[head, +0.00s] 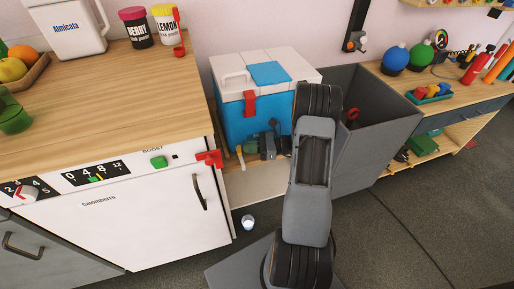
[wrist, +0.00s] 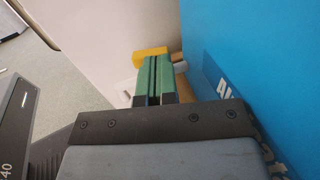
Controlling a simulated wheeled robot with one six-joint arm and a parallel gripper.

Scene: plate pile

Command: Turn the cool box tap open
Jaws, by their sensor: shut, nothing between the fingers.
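The cool box (head: 235,122) is blue with a white lid and a red latch, standing behind my arm in the head view. Its blue side (wrist: 230,45) fills the right of the wrist view. The tap has a yellow handle (wrist: 150,52) beside a pale grey part close to the blue side. A small yellow piece (head: 240,157) also shows low at the box's front in the head view. My gripper (wrist: 155,62) has green fingers pressed together, empty, with the tips at or just short of the tap. The fingers partly hide the tap, and I cannot tell whether they touch it.
A white-fronted counter (head: 150,215) with a red knob stands left of the box. A grey bin (head: 385,125) stands to the right, behind my arm. A small white cup (head: 248,222) is on the floor below. The floor at the lower right is clear.

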